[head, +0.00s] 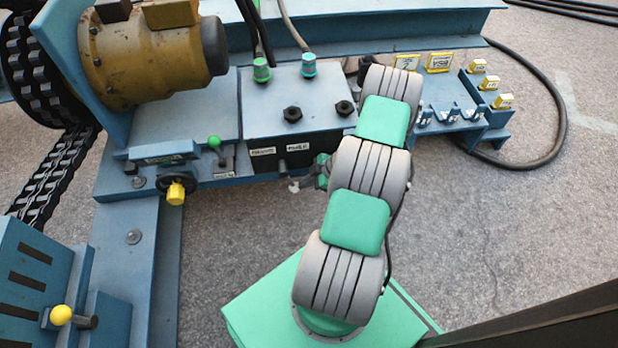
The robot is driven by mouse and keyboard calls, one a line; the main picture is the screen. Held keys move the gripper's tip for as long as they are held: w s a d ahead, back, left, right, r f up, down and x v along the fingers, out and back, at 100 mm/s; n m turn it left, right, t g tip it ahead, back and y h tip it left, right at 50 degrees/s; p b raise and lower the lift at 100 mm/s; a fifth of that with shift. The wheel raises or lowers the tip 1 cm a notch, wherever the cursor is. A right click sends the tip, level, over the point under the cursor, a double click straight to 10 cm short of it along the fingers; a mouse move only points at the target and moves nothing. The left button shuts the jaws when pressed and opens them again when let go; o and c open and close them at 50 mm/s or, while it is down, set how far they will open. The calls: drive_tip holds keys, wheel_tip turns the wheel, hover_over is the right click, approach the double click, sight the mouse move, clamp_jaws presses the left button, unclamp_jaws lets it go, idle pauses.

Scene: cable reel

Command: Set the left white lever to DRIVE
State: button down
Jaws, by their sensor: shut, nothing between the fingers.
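The front of a dark control box (268,166) carries two white label plates (263,151), whose words are too small to read. A small pale piece (294,186) sits low in front of the box. It may be the white lever, but its shape and setting are unclear. A small green and dark fitting (322,170) shows just left of my arm. My grey and green arm rises across the middle of the view and hides the box's right part. I cannot make out my gripper or its fingers; the arm's far end is behind its own links.
A green-knobbed lever (214,143) and a yellow-knobbed handwheel (176,191) stand left of the box. A yellow motor (150,55) is at upper left. Yellow label blocks (440,62) stand at right. A black cable (562,110) loops over open grey floor.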

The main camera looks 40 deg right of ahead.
drive_tip(key=p+v, duration=0.2)
drive_tip(key=v, duration=0.6)
